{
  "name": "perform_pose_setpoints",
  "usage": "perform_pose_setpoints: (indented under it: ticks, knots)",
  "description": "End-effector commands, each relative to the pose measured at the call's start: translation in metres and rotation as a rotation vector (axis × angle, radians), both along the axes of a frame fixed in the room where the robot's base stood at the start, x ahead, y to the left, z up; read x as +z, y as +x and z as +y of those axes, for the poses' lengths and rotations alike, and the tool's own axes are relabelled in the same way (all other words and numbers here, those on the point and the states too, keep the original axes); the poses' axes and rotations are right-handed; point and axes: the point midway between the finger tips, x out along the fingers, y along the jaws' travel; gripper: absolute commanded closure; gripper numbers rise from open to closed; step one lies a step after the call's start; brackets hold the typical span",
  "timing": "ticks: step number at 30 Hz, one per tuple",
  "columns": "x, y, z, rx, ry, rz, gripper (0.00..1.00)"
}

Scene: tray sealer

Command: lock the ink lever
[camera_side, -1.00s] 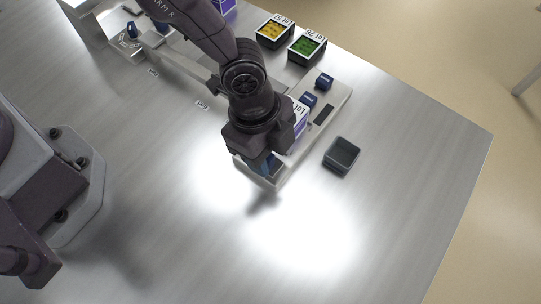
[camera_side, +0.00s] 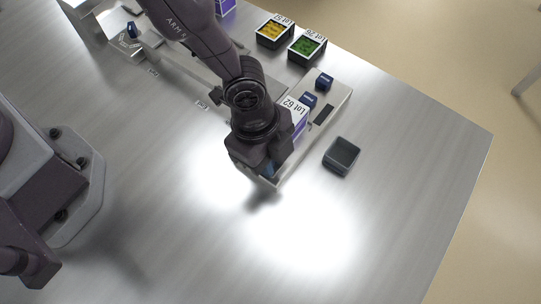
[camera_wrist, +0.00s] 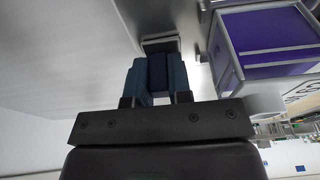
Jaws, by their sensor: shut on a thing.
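The ink lever is seen as a dark blue block (camera_wrist: 158,70) between my blue fingers in the wrist view, in front of a grey metal part. My gripper (camera_side: 268,171) is low at the near end of the pale machine base in the side view, and my own wrist hides the lever there. In the wrist view my gripper (camera_wrist: 157,80) is shut on this block, one finger on each side. How far the lever is turned cannot be told.
A white and purple box labelled Lot 62 (camera_side: 297,112) stands close beside my gripper. Two blue knobs (camera_side: 308,99) (camera_side: 324,81) sit on the base behind it. An empty dark tray (camera_side: 341,155) is to the right. Yellow (camera_side: 274,31) and green (camera_side: 307,46) trays stand behind. The front table is clear.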

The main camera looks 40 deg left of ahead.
Motion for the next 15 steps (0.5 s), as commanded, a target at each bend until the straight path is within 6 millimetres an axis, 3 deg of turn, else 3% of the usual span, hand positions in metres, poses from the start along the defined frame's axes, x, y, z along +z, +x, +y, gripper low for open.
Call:
perform_pose_setpoints:
  ticks: [15]
  knots:
    - [-0.001,0.0,0.029,0.0,0.003,0.002,0.98]
